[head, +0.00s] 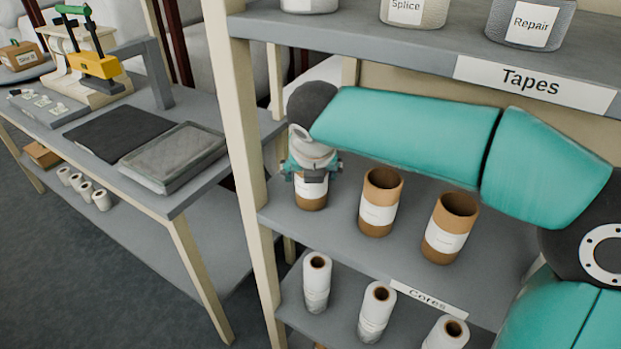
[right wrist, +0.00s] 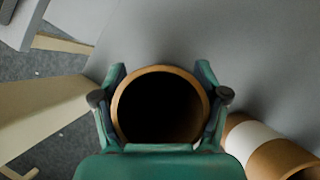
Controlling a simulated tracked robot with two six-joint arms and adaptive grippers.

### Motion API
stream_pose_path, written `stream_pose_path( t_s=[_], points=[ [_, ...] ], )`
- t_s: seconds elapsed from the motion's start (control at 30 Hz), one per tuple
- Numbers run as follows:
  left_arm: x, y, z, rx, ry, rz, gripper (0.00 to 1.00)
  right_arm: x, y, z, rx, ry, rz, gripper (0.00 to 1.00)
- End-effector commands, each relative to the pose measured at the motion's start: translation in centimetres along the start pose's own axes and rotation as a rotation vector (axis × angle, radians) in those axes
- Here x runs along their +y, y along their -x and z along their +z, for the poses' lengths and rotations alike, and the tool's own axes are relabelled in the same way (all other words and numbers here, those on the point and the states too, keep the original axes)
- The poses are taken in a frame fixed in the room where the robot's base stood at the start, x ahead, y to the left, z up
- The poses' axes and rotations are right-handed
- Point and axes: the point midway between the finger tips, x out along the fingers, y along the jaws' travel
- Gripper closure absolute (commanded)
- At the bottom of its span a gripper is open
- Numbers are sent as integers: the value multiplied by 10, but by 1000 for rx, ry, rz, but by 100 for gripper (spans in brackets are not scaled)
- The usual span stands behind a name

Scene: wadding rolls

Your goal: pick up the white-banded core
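Three brown cardboard cores with white bands stand in a row on the middle shelf: one at the left under my right gripper (head: 311,178), a middle core (head: 377,226), and a right core (head: 438,250). The left core (head: 310,201) is upright, and its upper part is hidden by the gripper. In the right wrist view its open round end (right wrist: 115,122) lies between the two fingers of my right gripper (right wrist: 161,72), one on each side and very close to the wall. I cannot tell whether the fingers press on it. My left gripper is not in view.
The shelf post (head: 243,150) is close to the left of the gripped-around core. White rolls (head: 317,275) stand on the shelf below, and the tape shelf (head: 400,38) is above. A table (head: 180,205) with mats stands at the left.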

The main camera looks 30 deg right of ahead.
Motion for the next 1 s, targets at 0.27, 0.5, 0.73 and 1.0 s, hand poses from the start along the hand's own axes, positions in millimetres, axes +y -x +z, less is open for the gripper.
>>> stream_pose_path(
  t_s=[0.27,0.5,0.73,1.0],
  points=[
    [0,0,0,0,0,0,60,0,0,0,1,0,-1,71],
    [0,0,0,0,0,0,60,0,0,0,1,0,-1,71],
    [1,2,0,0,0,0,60,0,6,3,1,-1,-1,72],
    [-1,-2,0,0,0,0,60,0,26,-14,-1,2,1,72]
  ],
)
